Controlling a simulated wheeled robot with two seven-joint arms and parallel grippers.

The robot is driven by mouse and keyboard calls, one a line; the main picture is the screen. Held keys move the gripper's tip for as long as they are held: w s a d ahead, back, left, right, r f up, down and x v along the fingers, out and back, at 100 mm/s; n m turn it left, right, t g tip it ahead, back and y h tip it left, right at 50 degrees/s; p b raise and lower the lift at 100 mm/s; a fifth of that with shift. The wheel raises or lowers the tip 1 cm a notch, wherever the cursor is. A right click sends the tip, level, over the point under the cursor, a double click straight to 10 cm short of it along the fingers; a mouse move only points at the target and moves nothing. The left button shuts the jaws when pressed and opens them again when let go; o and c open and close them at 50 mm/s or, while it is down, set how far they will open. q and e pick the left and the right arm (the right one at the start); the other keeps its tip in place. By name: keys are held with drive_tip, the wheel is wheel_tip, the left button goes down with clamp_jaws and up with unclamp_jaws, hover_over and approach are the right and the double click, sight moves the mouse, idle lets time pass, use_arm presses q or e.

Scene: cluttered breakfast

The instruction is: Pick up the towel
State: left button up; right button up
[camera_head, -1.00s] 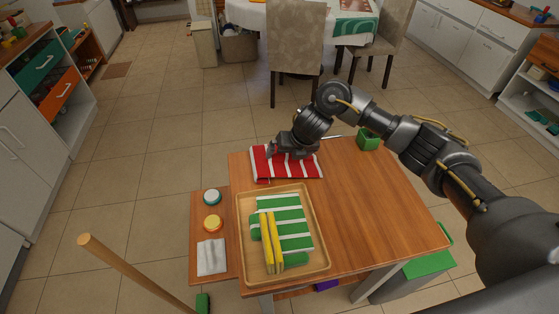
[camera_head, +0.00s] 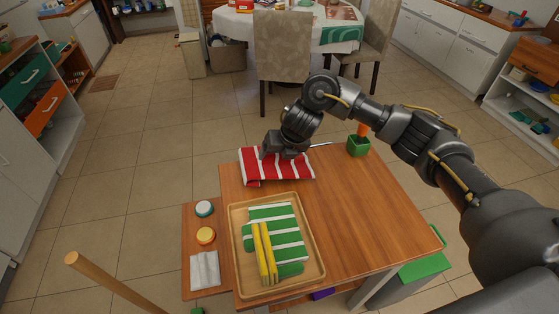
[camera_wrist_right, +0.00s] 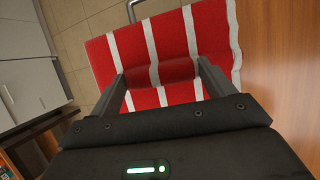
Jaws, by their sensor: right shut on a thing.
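A red towel with white stripes (camera_head: 277,169) is at the far left edge of the wooden table. My right gripper (camera_head: 272,154) reaches down onto it from behind. In the right wrist view, the towel (camera_wrist_right: 218,28) fills the space ahead, and the two fingers of the gripper (camera_wrist_right: 160,76) pinch a raised fold of it. The towel looks slightly raised at the table edge; I cannot tell whether its lower part still touches the table. My left gripper is not in view.
A green pot (camera_head: 358,147) stands at the far edge. A side board (camera_head: 189,240) bears two round jars and a white cloth. The table's right part (camera_head: 375,215) is clear.

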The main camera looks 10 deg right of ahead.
drive_tip(key=s+a+r, duration=0.1)
drive_tip(key=r, duration=0.1)
drive_tip(key=s+a+r+p, duration=0.1)
drive_tip(key=r, duration=0.1)
drive_tip(key=s+a+r, duration=0.1)
drive_tip(key=r, duration=0.1)
drive_tip(key=shift+s+a+r, duration=0.1)
drive_tip(key=shift+s+a, duration=0.1)
drive_tip(key=shift+a, duration=0.15)
drive_tip(key=s+a+r, duration=0.3)
drive_tip(key=s+a, duration=0.3)
drive_tip(key=shift+a+b, duration=0.2)
drive_tip(key=shift+b, duration=0.1)
drive_tip(key=shift+d, duration=0.1)
